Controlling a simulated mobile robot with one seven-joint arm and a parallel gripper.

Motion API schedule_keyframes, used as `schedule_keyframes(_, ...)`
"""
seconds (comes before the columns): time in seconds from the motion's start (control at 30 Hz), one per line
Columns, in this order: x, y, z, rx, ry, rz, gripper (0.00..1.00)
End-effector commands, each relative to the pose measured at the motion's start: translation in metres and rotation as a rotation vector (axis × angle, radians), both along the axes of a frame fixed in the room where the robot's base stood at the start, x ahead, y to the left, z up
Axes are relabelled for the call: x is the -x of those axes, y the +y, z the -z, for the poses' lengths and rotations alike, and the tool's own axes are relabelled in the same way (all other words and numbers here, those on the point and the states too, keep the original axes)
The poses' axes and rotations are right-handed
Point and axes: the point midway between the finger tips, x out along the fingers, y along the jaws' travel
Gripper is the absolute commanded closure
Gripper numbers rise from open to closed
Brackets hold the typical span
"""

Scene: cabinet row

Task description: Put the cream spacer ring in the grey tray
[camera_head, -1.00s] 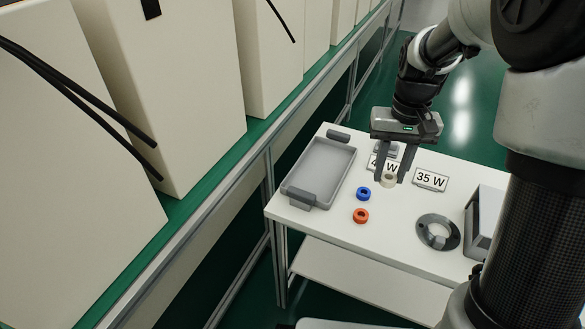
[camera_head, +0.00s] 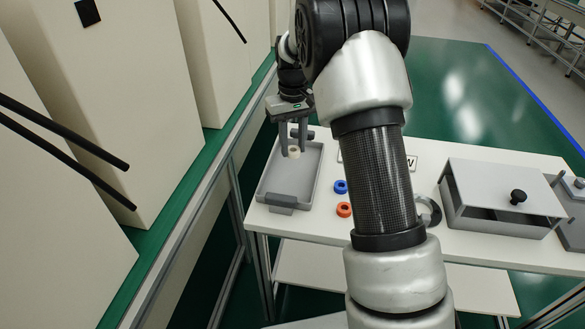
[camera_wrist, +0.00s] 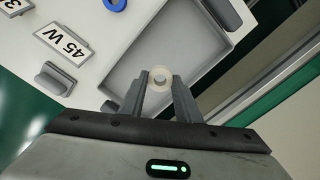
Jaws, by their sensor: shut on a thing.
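My gripper (camera_head: 293,149) is shut on the cream spacer ring (camera_head: 294,154), which sits between its fingertips. The ring also shows in the wrist view (camera_wrist: 160,76), held at the finger ends. In the head view, the gripper and ring are over the far part of the grey tray (camera_head: 268,188); the near part of the tray is bare. The wrist view shows the grey tray (camera_wrist: 127,72) beneath the ring. I cannot tell how high the ring is above the tray floor.
A blue ring (camera_head: 341,187) and an orange ring (camera_head: 344,210) lie on the white table right of the tray. A grey box with a black knob (camera_head: 518,196) stands farther right. Cream cabinets (camera_head: 120,90) line the left.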

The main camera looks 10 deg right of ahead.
Motion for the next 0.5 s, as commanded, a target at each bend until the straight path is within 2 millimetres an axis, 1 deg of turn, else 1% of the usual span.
schedule_keyframes(0.03, 0.0, 0.0, 0.011, 0.0, 0.001, 0.0, 0.91)
schedule_keyframes(0.23, 0.001, 0.001, 0.031, -0.001, 0.001, 0.0, 0.91)
schedule_keyframes(0.4, 0.001, 0.001, 0.06, -0.001, 0.002, 0.0, 0.91)
schedule_keyframes(0.5, 0.0, 0.001, 0.067, 0.0, -0.001, 0.0, 0.91)
